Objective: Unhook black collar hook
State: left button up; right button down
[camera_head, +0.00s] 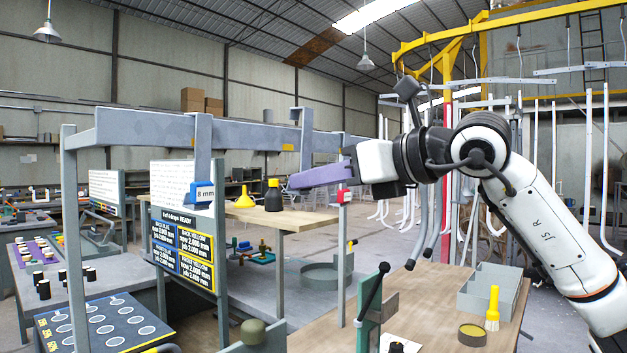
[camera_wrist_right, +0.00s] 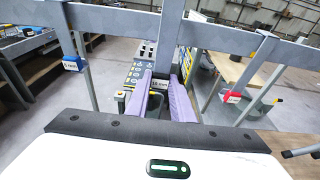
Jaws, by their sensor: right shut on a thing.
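My right gripper (camera_head: 296,181) reaches in from the right with its purple fingers at the middle hook (camera_head: 301,125), which hangs from the grey overhead rail (camera_head: 140,128). In the wrist view the fingers (camera_wrist_right: 160,80) close around the lower part of this hook (camera_wrist_right: 172,35), where a small dark-edged tag with "mm" lettering (camera_wrist_right: 158,85) shows between them. I take this as the black collar hook; its collar is mostly hidden by the fingers. The hook's upper end is still at the rail. My left gripper is not in view.
A blue-tagged hook (camera_head: 202,194) hangs to the left and a red-tagged one (camera_head: 344,196) to the right. A black sign board (camera_head: 182,247) stands below the rail.

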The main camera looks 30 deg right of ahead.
jog(key=shift+b+v, duration=0.4)
jog(key=shift+v, duration=1.95)
